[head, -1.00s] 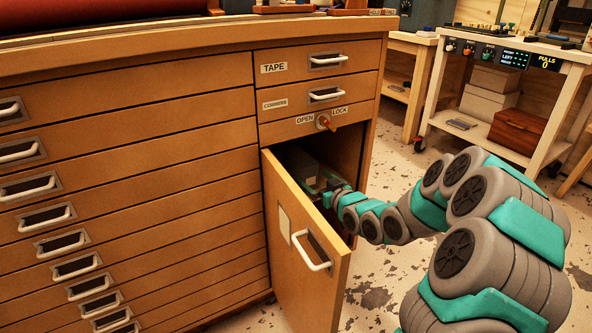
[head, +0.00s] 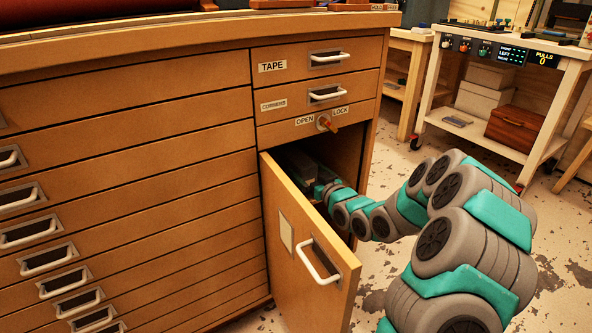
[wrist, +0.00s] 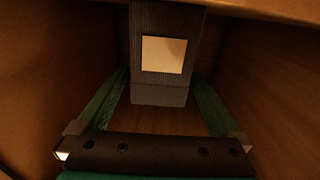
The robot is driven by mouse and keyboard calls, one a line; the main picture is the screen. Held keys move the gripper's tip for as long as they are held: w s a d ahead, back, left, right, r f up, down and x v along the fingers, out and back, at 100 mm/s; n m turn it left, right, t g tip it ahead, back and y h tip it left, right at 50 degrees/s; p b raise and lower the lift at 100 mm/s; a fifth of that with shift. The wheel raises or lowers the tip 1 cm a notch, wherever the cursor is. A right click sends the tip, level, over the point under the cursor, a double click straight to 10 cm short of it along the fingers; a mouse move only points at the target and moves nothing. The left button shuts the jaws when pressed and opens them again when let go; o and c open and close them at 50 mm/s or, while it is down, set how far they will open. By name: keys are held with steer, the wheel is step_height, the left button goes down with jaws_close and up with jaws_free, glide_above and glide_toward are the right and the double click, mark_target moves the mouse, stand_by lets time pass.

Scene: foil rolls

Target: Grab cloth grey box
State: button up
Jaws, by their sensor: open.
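The grey cloth box (wrist: 164,92) stands inside the open cupboard, with a pale blank label on its near face. In the wrist view my gripper (wrist: 162,98) is open, its two teal fingers reaching forward along the left and right of the box's lower part. Whether the fingers touch the box cannot be told. In the head view the box (head: 312,165) shows only as a dim grey shape in the dark opening, and my arm reaches in past the open door. The fingertips are hidden there.
The hinged cupboard door (head: 300,255) stands open at the left of my arm. The wooden cabinet (head: 130,180) has many drawers. A workbench (head: 500,95) with boxes on its shelf stands at the back right. Inside, wooden walls (wrist: 65,70) flank my gripper closely.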

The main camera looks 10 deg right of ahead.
mark_target(291, 157)
steer(key=shift+f+x, duration=0.2)
steer(key=shift+x, duration=1.3)
steer(key=shift+f+x, duration=0.2)
steer(key=shift+x, duration=1.3)
steer(key=shift+c, duration=0.2)
jaws_close()
